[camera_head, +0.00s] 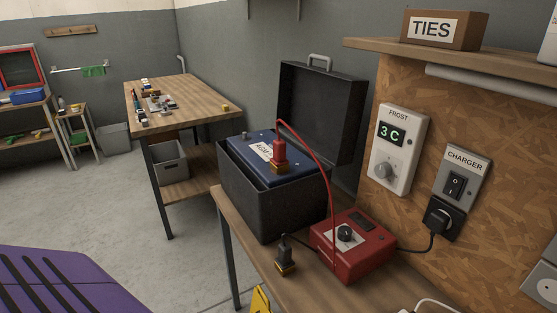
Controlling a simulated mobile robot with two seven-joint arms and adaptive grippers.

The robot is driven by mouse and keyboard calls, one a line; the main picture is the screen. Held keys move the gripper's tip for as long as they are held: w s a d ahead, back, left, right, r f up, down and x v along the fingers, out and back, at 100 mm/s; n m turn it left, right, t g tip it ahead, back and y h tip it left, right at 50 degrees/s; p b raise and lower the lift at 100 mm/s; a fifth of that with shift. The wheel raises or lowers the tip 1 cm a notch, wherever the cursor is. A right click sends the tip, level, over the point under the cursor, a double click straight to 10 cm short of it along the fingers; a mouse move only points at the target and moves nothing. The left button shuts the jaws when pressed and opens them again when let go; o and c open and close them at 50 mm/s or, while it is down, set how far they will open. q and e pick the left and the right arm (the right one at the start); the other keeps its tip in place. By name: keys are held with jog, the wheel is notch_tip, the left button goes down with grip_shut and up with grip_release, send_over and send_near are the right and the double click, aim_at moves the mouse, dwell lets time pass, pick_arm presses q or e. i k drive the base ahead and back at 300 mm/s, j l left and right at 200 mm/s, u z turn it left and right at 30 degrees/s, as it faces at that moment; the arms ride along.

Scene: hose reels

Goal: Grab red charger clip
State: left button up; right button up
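The red charger clip (279,152) stands upright at the top of a blue battery (252,158), with its jaws low by a brownish block at the battery's corner. I cannot tell whether it is clamped on. The battery sits in an open black box (262,208) with its lid raised behind. A red cable (322,172) arcs from the clip down to the red charger (353,248) on the bench. A black clip (286,252) stands on the bench left of the charger. Neither of my grippers is in view.
The wooden bench (330,292) runs along the right wall. Above it are a FROST dial box (398,148), a CHARGER switch (460,180) with a black plug, and a shelf with a TIES box (440,29). A second workbench (190,92) stands behind left. The floor between is open.

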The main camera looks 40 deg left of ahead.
aim_at(280, 159)
jog(key=j+z, duration=0.1)
jog(key=j, duration=0.3)
jog(key=k+j+z, duration=0.1)
jog(key=j, duration=0.3)
jog(key=k+j+z, duration=0.1)
jog(key=j, duration=0.3)
jog(key=k+j+z, duration=0.1)
jog(key=j, duration=0.3)
jog(key=k+j, duration=0.1)
jog(key=j, duration=0.25)
jog(key=z, duration=0.05)
